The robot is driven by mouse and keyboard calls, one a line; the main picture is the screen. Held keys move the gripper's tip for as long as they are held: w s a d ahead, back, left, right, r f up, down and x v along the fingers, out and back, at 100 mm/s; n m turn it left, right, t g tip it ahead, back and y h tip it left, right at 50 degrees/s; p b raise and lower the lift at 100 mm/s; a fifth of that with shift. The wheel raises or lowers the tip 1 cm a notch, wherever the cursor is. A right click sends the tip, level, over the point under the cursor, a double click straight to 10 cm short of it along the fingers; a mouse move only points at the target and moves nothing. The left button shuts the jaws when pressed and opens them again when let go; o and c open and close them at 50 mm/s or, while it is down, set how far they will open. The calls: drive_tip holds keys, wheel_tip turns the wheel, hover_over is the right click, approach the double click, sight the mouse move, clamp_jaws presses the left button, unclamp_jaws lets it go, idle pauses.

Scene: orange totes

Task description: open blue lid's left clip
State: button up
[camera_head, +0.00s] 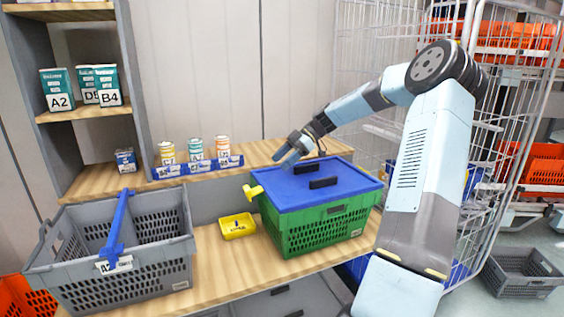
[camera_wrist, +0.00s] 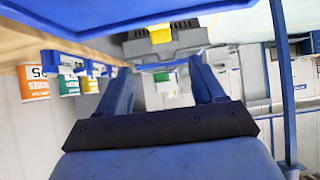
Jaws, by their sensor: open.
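The blue lid (camera_head: 345,188) sits on a green crate (camera_head: 315,230) on the wooden table, with two dark handles on top. A yellow clip (camera_head: 253,191) sticks out at the lid's left end. My gripper (camera_head: 283,155) is open and empty, above and behind the lid's back left part, apart from the clip. In the wrist view its two blue fingers (camera_wrist: 163,88) are spread with nothing between them. A blue surface at the top left there, seemingly the lid (camera_wrist: 110,12), is close by.
A grey crate (camera_head: 180,258) with a blue bar stands at the left. A small yellow bin (camera_head: 238,227) lies between the crates. A blue rack (camera_head: 190,169) of cans stands on the back ledge. A wire cage (camera_head: 370,40) is behind my arm.

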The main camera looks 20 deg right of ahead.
drive_tip(key=shift+a+f, duration=0.15)
drive_tip(key=shift+a, duration=0.2)
drive_tip(key=shift+c, duration=1.4)
drive_tip(key=a+m+h, duration=0.1)
drive_tip(key=a+f+m+g+h, duration=0.1)
drive_tip(key=a, duration=0.1)
drive_tip(key=a+f+m+h, duration=0.1)
drive_tip(key=a+m, duration=0.1)
drive_tip(key=shift+w+a+g+h, duration=0.15)
drive_tip(key=shift+a+g+h, duration=0.15)
drive_tip(key=shift+g, duration=0.1)
drive_tip(key=shift+c, duration=0.5)
drive_tip(key=a+m+h, duration=0.4)
drive_tip(key=shift+a+r+m+g, duration=0.2)
drive_tip(key=shift+m+g, duration=0.1)
drive_tip(key=a+r+m+h, duration=0.3)
drive_tip(key=a+m, duration=0.1)
drive_tip(key=m, duration=0.1)
drive_tip(key=m+t+h, duration=0.2)
drive_tip(key=m+h, duration=0.1)
drive_tip(key=m, duration=0.1)
approach(246, 188)
drive_tip(key=x, duration=0.8)
drive_tip(key=shift+d+f, duration=0.1)
drive_tip(key=shift+f, duration=0.2)
drive_tip(key=shift+c, duration=0.5)
